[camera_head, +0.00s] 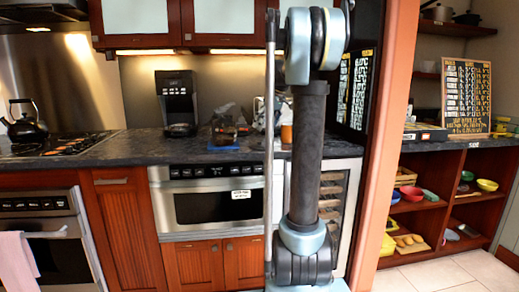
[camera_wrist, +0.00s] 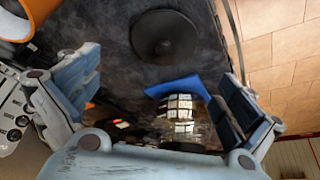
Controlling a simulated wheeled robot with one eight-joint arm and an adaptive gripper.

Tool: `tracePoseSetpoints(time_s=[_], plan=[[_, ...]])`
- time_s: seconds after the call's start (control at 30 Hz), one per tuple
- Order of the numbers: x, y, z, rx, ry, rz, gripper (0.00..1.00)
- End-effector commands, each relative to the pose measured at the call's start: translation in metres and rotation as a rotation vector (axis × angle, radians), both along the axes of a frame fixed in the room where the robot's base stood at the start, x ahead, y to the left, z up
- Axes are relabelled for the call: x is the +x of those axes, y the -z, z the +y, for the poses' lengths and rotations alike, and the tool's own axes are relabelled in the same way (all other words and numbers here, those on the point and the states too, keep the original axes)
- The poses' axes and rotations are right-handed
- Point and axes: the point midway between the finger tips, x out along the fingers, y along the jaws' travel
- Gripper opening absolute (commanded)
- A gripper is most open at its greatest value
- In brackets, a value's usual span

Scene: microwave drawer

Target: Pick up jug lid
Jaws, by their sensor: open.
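In the wrist view, a dark round disc with a small raised centre (camera_wrist: 165,37) lies on the dark counter, beyond my fingertips. It looks like a lid, but I cannot tell for sure that it is the jug lid. My gripper (camera_wrist: 160,72) is open and empty, its two pale blue fingers spread wide above the counter. A shiny, glassy vessel (camera_wrist: 180,112) stands between the fingers in the picture, beside a blue flat thing (camera_wrist: 178,87). In the head view, my arm hides part of the counter and my gripper is not clearly visible.
A black coffee maker (camera_head: 177,103) stands on the counter (camera_head: 110,149), left of dark clutter (camera_head: 225,130). An orange cup (camera_head: 286,133) sits by my arm. A kettle (camera_head: 25,122) is on the hob. An orange-brown pillar (camera_head: 384,150) and shelves stand on the right.

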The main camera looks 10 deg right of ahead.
Motion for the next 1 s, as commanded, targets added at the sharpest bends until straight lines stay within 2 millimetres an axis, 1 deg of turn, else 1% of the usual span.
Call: tracePoseSetpoints(time_s=[0.03,0.1,0.43,0.6,0.7,0.83,1.0], plan=[[0.002,0.008,0.003,0.000,-0.001,0.000,1.00],[0.004,0.017,0.005,0.001,0.000,0.001,1.00],[0.009,0.038,0.011,0.000,-0.001,0.001,1.00],[0.010,0.062,0.016,-0.001,-0.001,0.000,1.00],[0.013,0.072,0.019,-0.001,0.000,0.001,1.00],[0.016,0.079,0.022,-0.001,0.000,0.001,1.00],[0.016,0.080,0.022,-0.001,0.000,0.001,1.00]])
